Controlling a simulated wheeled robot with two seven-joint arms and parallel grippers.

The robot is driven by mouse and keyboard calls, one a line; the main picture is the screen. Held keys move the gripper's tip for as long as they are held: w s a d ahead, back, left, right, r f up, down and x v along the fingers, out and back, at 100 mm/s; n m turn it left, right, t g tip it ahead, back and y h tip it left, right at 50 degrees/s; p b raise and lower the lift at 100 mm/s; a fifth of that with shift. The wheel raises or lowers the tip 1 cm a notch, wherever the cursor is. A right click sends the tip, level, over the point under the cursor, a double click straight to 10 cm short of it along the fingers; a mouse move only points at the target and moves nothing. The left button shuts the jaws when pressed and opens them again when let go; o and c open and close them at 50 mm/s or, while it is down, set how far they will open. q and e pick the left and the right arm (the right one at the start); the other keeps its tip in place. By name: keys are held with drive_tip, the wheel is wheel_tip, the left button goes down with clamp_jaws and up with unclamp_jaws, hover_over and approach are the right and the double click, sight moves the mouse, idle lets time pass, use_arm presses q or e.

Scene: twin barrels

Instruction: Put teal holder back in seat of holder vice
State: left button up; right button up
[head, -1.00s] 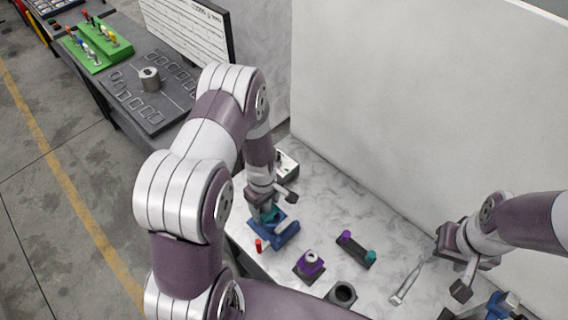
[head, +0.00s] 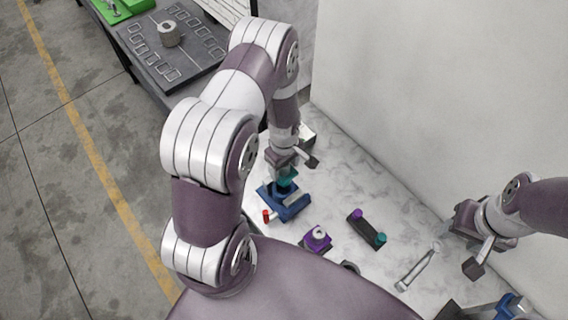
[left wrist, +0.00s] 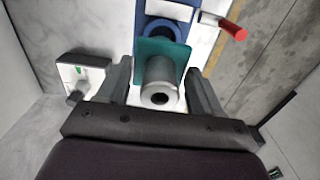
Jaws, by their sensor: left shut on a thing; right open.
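The teal holder (head: 287,180) is at my left gripper (head: 283,167), just above the blue holder vice (head: 286,206). In the left wrist view the teal holder (left wrist: 152,50) has a grey metal cylinder (left wrist: 160,82) in front of it. It stands between the fingers of my left gripper (left wrist: 163,92), which is shut on it. The blue vice (left wrist: 178,12) shows behind it, with a round ring and a red-ended handle (left wrist: 232,30). I cannot tell whether holder and seat touch. My right gripper (head: 472,254) is open and empty at the right.
A purple block (head: 317,238) with a grey ring, a dark rack (head: 364,232) with purple and teal caps, and a wrench (head: 417,268) lie on the marbled table. A white box with a green display (left wrist: 85,75) stands beside my left gripper. A wall rises behind.

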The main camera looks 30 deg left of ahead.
sight(283, 182)
use_arm(q)
drive_tip(key=shift+s+f+b, duration=0.2)
drive_tip(key=shift+f+b, duration=0.1)
drive_tip(key=shift+f, duration=0.2)
drive_tip(key=shift+s+f+b, duration=0.15)
drive_tip(key=shift+f+b, duration=0.15)
drive_tip(key=shift+f, duration=0.35)
drive_tip(key=shift+w+f, duration=0.1)
drive_tip(key=shift+w, duration=0.2)
use_arm(e)
wheel_tip(283, 182, down, 2)
drive_tip(key=shift+s, duration=0.15)
use_arm(q)
drive_tip(key=shift+s, duration=0.2)
use_arm(e)
drive_tip(key=shift+s, duration=0.25)
use_arm(q)
drive_tip(key=shift+w, duration=0.15)
use_arm(e)
drive_tip(key=shift+w, duration=0.2)
use_arm(q)
drive_tip(key=shift+s, duration=0.2)
use_arm(e)
drive_tip(key=shift+s+r, duration=0.1)
use_arm(q)
drive_tip(key=shift+w+f+b, duration=0.1)
drive_tip(key=shift+f+b, duration=2.45)
drive_tip(key=shift+f, duration=0.5)
use_arm(e)
drive_tip(key=shift+f, duration=2.5)
